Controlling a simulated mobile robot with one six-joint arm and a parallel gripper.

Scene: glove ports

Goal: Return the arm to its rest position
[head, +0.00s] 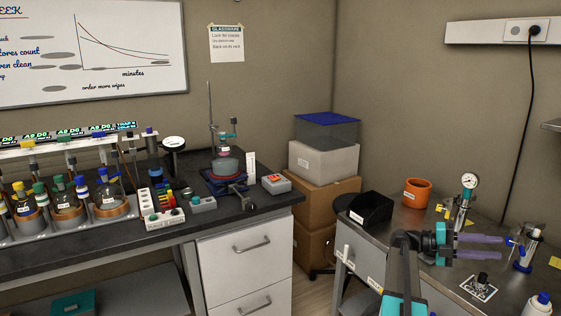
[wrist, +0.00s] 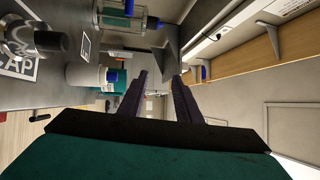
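My gripper (head: 503,246) is at the right of the head view, above the grey metal bench. Its two purple fingers point to the right and are spread apart. In the wrist view the dark fingers (wrist: 160,97) also stand apart with a clear gap and nothing between them. A glass vessel with blue fittings (head: 523,249) stands near the fingertips in the head view; I cannot tell whether they touch. My arm comes up from the bottom of the head view and is bent at the wrist.
The metal bench (head: 408,222) holds an orange pot (head: 417,192), a black bin (head: 370,210), a pressure gauge (head: 469,181), a small black-capped item (head: 482,281) and a white bottle with a blue cap (head: 538,305). A dark bench (head: 270,201) with glassware stands left. Stacked boxes (head: 322,203) fill the corner.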

